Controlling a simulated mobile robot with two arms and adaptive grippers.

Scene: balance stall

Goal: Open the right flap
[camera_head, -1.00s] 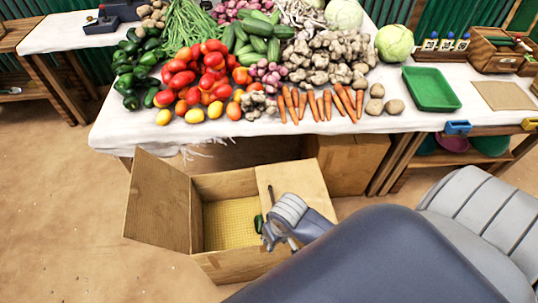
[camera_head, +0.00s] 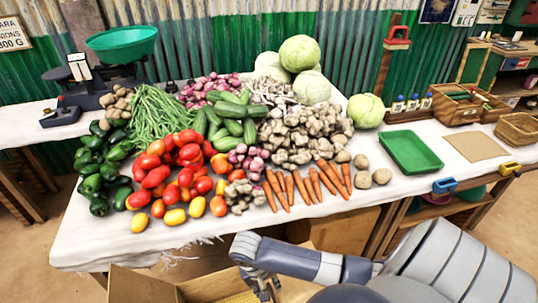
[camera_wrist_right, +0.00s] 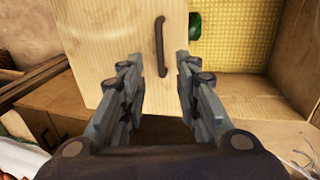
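The cardboard box shows its open left flap (camera_head: 140,287) and back wall (camera_head: 208,287) at the bottom edge of the head view; the rest is cut off or behind my right arm. In the right wrist view, the pale right flap (camera_wrist_right: 110,48) lies across part of the box opening. Its dark bar handle (camera_wrist_right: 160,45) is near its free edge. My right gripper (camera_wrist_right: 158,62) is open, its fingers on either side of the handle's line; contact cannot be told. It also shows in the head view (camera_head: 264,288), pointing down. My left gripper is not in view.
The vegetable table (camera_head: 85,245) stands behind the box, its cloth hanging at the front. Another cardboard box (camera_head: 345,230) is under the table. A green item (camera_wrist_right: 194,26) lies on the yellow box floor (camera_wrist_right: 235,40).

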